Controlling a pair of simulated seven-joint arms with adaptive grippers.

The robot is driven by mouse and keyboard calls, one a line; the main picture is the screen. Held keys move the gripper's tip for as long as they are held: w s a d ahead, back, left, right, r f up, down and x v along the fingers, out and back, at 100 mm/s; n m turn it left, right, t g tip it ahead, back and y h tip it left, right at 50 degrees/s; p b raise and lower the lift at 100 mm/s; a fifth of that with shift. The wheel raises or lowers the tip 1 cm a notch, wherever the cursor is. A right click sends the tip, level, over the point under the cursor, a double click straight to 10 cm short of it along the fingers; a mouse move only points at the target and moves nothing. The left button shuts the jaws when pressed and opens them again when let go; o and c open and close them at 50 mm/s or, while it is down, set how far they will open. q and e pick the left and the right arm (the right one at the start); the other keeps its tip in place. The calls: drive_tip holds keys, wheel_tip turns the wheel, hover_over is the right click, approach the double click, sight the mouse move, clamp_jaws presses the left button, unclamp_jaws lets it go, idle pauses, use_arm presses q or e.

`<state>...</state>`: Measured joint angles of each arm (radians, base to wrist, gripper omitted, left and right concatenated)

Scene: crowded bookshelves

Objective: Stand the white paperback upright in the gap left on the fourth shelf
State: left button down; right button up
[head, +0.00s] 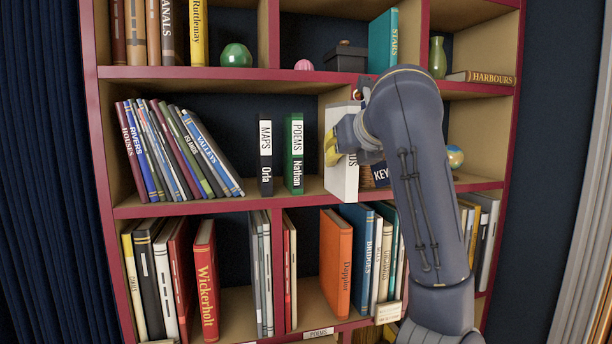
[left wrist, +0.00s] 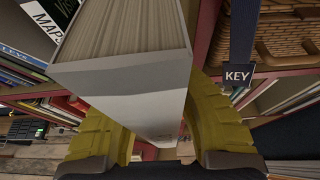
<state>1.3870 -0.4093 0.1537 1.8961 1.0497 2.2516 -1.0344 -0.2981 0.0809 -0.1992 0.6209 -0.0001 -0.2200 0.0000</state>
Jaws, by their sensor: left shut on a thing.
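The white paperback (head: 342,182) is upright in front of the divider right of the middle shelf, its lower end near that shelf's front edge. My left gripper (head: 331,149) is shut on it, with yellow fingers on its sides. In the left wrist view the white paperback (left wrist: 130,85) shows its page edges and a pale cover between the yellow fingers (left wrist: 155,135). The middle shelf has open room between the green Poems book (head: 294,153) and the divider, and between the leaning books and the black Maps book (head: 265,158). I cannot tell which shelf is the fourth. My right gripper is not in view.
A basket with a KEY tag (head: 380,174) stands just right of the white paperback. Several books (head: 175,150) lean at the left of the middle shelf. Below, an orange book (head: 336,262) and a red Wickerholt book (head: 205,280) stand with open room between groups.

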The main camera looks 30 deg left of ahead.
use_arm(q)
drive_tip(key=w+a, duration=0.3)
drive_tip(key=a, duration=0.1)
drive_tip(key=w+a, duration=0.4)
drive_tip(key=a, duration=0.1)
drive_tip(key=w+a, duration=0.4)
drive_tip(key=shift+w+a+f, duration=0.15)
drive_tip(key=shift+w+f, duration=0.1)
drive_tip(key=shift+f, duration=0.5)
drive_tip(key=shift+f, duration=0.15)
drive_tip(key=c, duration=1.6)
unclamp_jaws()
